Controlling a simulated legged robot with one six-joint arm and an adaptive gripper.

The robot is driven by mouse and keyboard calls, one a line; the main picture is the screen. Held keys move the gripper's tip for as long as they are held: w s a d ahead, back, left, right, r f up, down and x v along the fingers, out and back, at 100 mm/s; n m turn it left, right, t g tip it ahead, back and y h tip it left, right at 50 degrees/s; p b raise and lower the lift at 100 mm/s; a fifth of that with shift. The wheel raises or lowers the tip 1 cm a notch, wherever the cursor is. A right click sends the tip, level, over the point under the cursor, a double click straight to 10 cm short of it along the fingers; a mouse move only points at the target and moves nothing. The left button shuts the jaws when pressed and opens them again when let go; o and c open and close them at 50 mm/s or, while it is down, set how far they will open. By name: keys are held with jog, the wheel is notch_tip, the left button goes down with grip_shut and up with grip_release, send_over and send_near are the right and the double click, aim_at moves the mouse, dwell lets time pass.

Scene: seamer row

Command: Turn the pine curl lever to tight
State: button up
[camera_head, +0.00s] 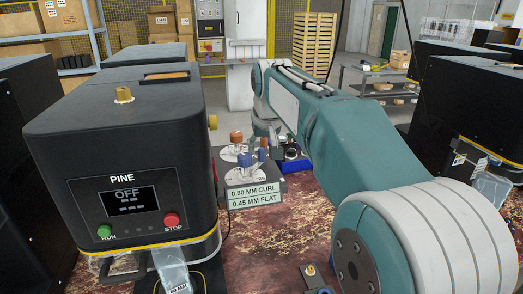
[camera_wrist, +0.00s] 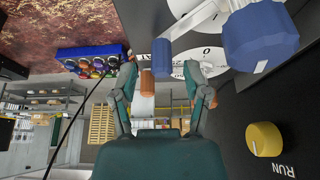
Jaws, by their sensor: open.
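The black PINE machine (camera_head: 120,130) stands at left with its display reading OFF. On its right side are pale round dials (camera_head: 243,174) with orange (camera_head: 236,137) and blue (camera_head: 245,160) knobs; I cannot tell which is the curl lever. A plate reading 0.80 MM CURL, 0.45 MM FLAT (camera_head: 256,193) sits below them. My gripper (camera_wrist: 163,72) is open. In the wrist view, a small blue cylinder (camera_wrist: 161,57) and an orange one (camera_wrist: 147,83) appear between its fingers; contact is unclear. A larger blue knob (camera_wrist: 260,38) is to the right. Dial lettering is partly hidden.
A yellow knob marked RUN (camera_wrist: 264,139) is on the black panel at lower right in the wrist view. A blue tray of several small round parts (camera_wrist: 90,62) lies on the worn red table (camera_head: 285,232). More black machines (camera_head: 465,110) stand at right.

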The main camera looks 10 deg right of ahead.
jog(key=shift+w+d+f, duration=0.1)
jog(key=shift+w+f, duration=0.15)
jog(key=shift+f, duration=0.35)
jog(key=shift+a, duration=0.3)
grip_shut()
jog(key=shift+d, duration=0.15)
